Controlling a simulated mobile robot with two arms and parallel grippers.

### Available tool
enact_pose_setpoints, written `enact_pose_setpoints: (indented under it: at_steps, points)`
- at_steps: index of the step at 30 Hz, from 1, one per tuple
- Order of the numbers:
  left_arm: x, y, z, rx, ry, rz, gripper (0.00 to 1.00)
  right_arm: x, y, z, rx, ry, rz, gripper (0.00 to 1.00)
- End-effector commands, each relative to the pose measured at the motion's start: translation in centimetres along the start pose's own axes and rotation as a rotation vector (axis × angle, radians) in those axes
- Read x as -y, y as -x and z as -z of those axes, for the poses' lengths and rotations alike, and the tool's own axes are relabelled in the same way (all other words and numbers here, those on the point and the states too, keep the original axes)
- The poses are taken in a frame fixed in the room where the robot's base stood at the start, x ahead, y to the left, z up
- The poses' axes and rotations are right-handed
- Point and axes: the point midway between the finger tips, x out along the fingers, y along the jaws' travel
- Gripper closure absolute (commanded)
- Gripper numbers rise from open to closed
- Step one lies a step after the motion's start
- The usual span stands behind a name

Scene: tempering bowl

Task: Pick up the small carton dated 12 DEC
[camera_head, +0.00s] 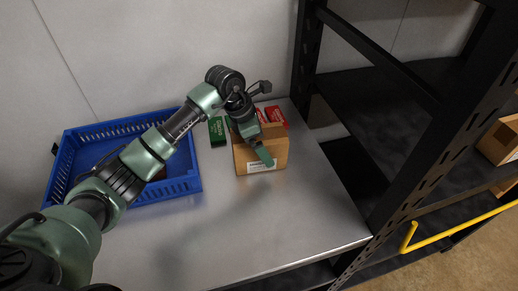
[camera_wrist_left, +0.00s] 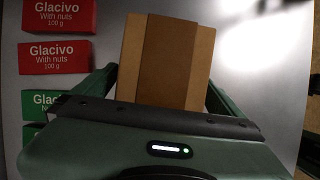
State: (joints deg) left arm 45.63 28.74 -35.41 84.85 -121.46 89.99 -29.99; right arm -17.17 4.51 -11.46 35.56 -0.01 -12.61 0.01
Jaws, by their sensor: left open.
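A brown cardboard carton (camera_head: 262,155) with a white label low on its front stands on the grey table. No date is legible on it. My left gripper (camera_head: 266,124) is over it, open. In the left wrist view the carton (camera_wrist_left: 168,60) shows between the two fingers of the gripper (camera_wrist_left: 160,82), with its lower part hidden behind the gripper body. Red Glacivo cartons (camera_wrist_left: 58,16) and (camera_wrist_left: 55,57) lie to its left, with green ones (camera_wrist_left: 40,104) below. In the head view a red carton (camera_head: 276,115) and a green carton (camera_head: 217,131) show behind and beside the arm. My right gripper is out of view.
A blue crate (camera_head: 182,188) stands on the left of the table, partly under my left arm. A black shelf rack (camera_head: 392,205) borders the table on the right. The front table area (camera_head: 270,225) is clear. A yellow rail (camera_head: 455,233) is at far right.

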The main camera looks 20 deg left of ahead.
Motion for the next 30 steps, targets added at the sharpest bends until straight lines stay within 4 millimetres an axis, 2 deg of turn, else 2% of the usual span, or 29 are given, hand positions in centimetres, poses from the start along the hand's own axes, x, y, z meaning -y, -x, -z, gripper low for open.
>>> enact_pose_setpoints:
  at_steps: [15,25,26,30]
  points:
    - [-0.01,-0.22,0.10,0.000,0.000,0.000,0.00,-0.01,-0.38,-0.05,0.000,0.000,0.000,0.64]
    - [-0.01,-0.22,0.10,0.000,0.000,0.000,0.92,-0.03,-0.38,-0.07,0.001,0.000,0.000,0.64]
    - [-0.06,-0.08,-0.03,0.003,-0.001,-0.002,0.96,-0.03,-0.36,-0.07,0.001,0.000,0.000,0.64]
    - [-0.06,-0.09,-0.03,0.003,-0.001,-0.002,0.96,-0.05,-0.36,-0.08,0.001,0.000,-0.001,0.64]
